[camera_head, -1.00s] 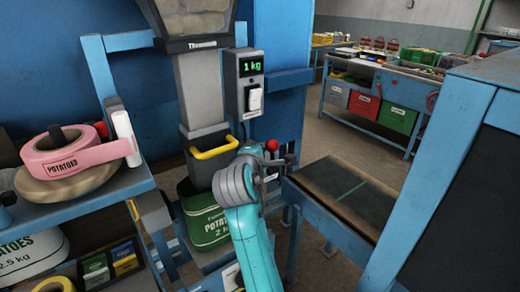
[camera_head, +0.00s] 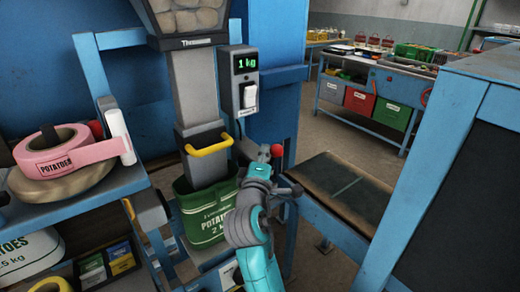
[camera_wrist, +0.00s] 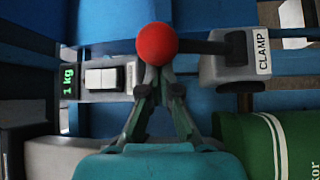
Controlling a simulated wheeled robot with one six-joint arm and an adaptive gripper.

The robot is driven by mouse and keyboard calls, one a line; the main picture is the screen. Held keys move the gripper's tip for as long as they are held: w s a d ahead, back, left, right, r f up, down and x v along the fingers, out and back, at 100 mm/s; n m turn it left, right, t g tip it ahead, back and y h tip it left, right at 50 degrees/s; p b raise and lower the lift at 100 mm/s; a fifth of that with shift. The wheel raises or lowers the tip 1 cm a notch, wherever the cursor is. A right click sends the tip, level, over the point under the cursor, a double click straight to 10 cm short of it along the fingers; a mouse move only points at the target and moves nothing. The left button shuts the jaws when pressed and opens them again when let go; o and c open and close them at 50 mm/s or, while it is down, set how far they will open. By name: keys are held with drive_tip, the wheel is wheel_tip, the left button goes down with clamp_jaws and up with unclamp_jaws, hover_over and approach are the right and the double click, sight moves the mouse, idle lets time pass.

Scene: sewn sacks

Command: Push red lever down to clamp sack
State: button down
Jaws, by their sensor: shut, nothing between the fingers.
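The red lever knob (camera_head: 277,150) stands right of the spout, beside the tip of my gripper (camera_head: 264,158). In the wrist view the knob (camera_wrist: 157,43) sits just beyond my shut, empty fingertips (camera_wrist: 158,78); I cannot tell whether they touch it. Its dark rod (camera_wrist: 203,47) runs to a grey bracket (camera_wrist: 225,68) labelled CLAMP. The rod points toward the scale display side, which is up in the head view. The green potato sack (camera_head: 204,212) is around the lower end of the spout; part of it shows in the wrist view (camera_wrist: 262,140).
The scale display (camera_head: 246,63) reads 1 kg, with a white switch below it. A conveyor (camera_head: 338,188) lies right of the gripper. A shelf with pink tape (camera_head: 68,155) stands at left.

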sight(275, 158)
drive_tip(key=shift+m+t+h, duration=0.5)
drive_tip(key=shift+m+t, duration=0.1)
drive_tip(key=shift+m, duration=0.3)
drive_tip(key=shift+s+d+f, duration=0.55)
drive_tip(key=shift+s, duration=0.2)
drive_tip(key=shift+s+d+f, duration=0.5)
drive_tip(key=shift+s, duration=0.25)
drive_tip(key=shift+s+d+f, duration=0.2)
drive_tip(key=shift+s+f, duration=0.1)
drive_tip(key=shift+f, duration=0.15)
drive_tip(key=shift+s+d+f, duration=0.15)
drive_tip(key=shift+s+f, duration=0.1)
drive_tip(key=shift+f, duration=0.2)
drive_tip(key=shift+d+f, duration=0.1)
drive_tip(key=shift+f, duration=0.15)
drive_tip(key=shift+s+f, duration=0.1)
